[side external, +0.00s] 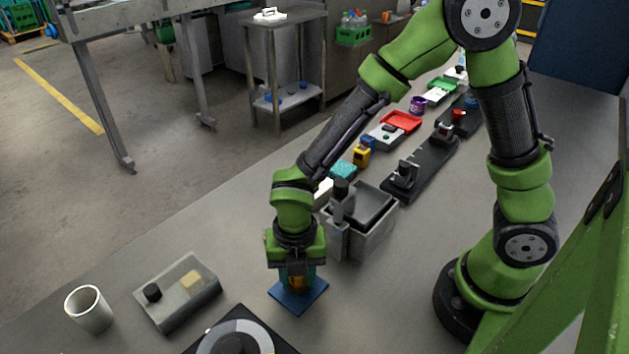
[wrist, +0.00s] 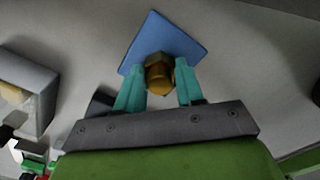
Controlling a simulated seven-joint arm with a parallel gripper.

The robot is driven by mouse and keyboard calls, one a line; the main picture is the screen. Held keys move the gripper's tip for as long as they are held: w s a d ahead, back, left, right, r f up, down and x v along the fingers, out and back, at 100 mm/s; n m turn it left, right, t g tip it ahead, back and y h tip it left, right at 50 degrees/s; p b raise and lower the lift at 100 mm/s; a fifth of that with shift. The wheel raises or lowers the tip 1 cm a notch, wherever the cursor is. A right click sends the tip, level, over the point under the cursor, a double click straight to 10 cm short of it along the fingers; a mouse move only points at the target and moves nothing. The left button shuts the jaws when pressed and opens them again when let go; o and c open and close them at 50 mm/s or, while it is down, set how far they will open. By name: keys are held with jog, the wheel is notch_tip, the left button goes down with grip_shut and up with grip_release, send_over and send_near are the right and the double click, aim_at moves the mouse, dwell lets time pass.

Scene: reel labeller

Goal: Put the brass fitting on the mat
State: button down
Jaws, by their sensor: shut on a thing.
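The blue mat (side external: 313,298) lies on the bench below my gripper, and it also shows in the wrist view (wrist: 165,38). The brass fitting (wrist: 158,74) is a gold-brown, hex-shaped piece between the teal fingertips of my gripper (wrist: 159,84). My gripper is shut on it. In the side view the fitting (side external: 297,282) is partly hidden between the fingers of my gripper (side external: 298,280), low over the mat. I cannot tell whether the fitting touches the mat.
A grey box-shaped fixture (side external: 352,240) stands close behind my gripper. A clear tray (side external: 178,308) with a black piece and a tan block sits left of the mat, beside a white cup (side external: 89,309). A dark round-topped device (side external: 240,338) lies in front.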

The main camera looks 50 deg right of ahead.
jog(key=c, duration=0.7)
grip_release()
jog(key=shift+f, duration=0.15)
notch_tip(320, 180, up, 12)
jog(key=s+d+r+m+t, duration=0.1)
jog(key=d+m, duration=0.4)
jog(key=m, duration=0.5)
jog(key=s+d+r+m+t+y, duration=0.1)
jog(key=d+r+m, duration=0.4)
jog(key=m, duration=0.5)
jog(key=s+d+r+m+t+y, duration=0.1)
jog(key=s+d+r+m+t, duration=0.2)
jog(key=m, duration=0.8)
jog(key=shift+d+r+t, duration=0.9)
jog(key=shift+r+t, duration=0.05)
jog(key=shift+t, duration=0.15)
